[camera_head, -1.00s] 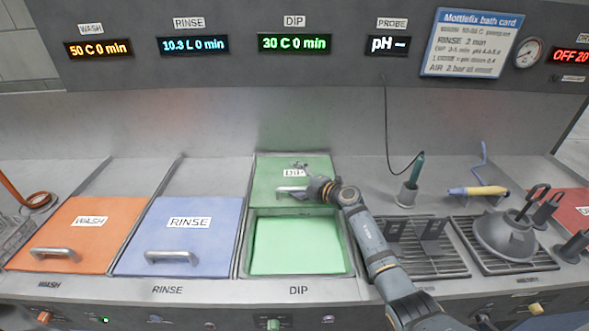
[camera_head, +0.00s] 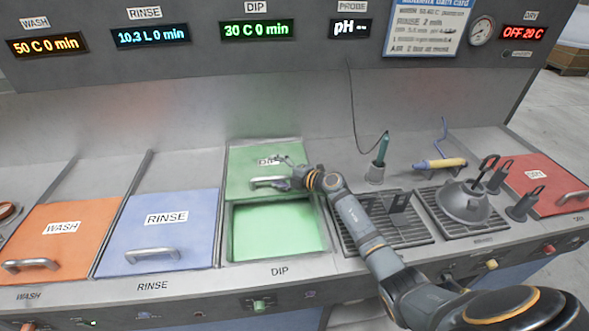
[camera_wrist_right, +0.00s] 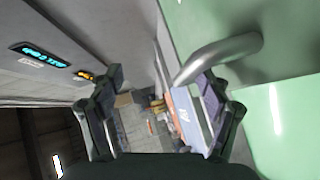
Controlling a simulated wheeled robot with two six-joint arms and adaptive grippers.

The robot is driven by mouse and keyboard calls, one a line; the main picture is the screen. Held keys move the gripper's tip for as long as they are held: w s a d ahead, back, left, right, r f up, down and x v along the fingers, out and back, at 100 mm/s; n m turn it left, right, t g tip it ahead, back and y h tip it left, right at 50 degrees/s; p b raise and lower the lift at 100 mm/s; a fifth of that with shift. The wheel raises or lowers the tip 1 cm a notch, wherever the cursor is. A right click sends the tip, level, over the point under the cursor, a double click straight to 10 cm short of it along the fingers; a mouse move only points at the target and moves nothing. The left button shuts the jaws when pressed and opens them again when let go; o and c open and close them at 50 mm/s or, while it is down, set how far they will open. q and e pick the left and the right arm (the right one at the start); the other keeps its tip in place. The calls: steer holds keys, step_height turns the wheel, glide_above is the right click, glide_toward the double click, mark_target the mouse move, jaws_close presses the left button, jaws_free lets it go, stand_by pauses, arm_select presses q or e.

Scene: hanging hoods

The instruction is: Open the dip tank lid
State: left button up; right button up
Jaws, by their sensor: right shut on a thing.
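The green dip tank lid (camera_head: 240,166) is slid back behind the tank opening, so the bright green bath (camera_head: 275,230) shows in front of it. Its metal handle (camera_head: 268,182) is near the lid's front edge and also shows in the right wrist view (camera_wrist_right: 222,55). My right gripper (camera_head: 287,180) reaches in from the right and is shut on the handle at its right end. In the right wrist view the handle enters between the dark fingers, close to the right one. My left gripper is out of view.
The blue rinse lid (camera_head: 185,210) and orange wash lid (camera_head: 75,215) lie closed to the left. Right of the tank are a drain grate with brackets (camera_head: 398,202), a probe in a cup (camera_head: 376,173), a grey dome-shaped hood (camera_head: 462,204) and the red dry lid (camera_head: 540,180).

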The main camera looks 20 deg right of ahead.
steer(key=r, duration=0.2)
steer(key=d+r+p, duration=0.1)
steer(key=shift+s+t, duration=0.3)
steer(key=shift+s, duration=0.05)
steer(key=v, duration=0.2)
steer(key=p+v, duration=0.1)
steer(key=v, duration=0.1)
steer(key=shift+s+a, duration=0.15)
steer(key=shift+a, duration=0.05)
steer(key=shift+c, duration=1.4)
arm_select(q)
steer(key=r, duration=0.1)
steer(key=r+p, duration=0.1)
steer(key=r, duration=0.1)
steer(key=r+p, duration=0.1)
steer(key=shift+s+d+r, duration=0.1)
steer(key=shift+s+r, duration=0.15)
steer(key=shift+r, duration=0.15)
arm_select(e)
steer(key=s, duration=0.1)
steer(key=s+d, duration=0.2)
steer(key=shift+s+f, duration=0.2)
steer(key=shift+s, duration=0.15)
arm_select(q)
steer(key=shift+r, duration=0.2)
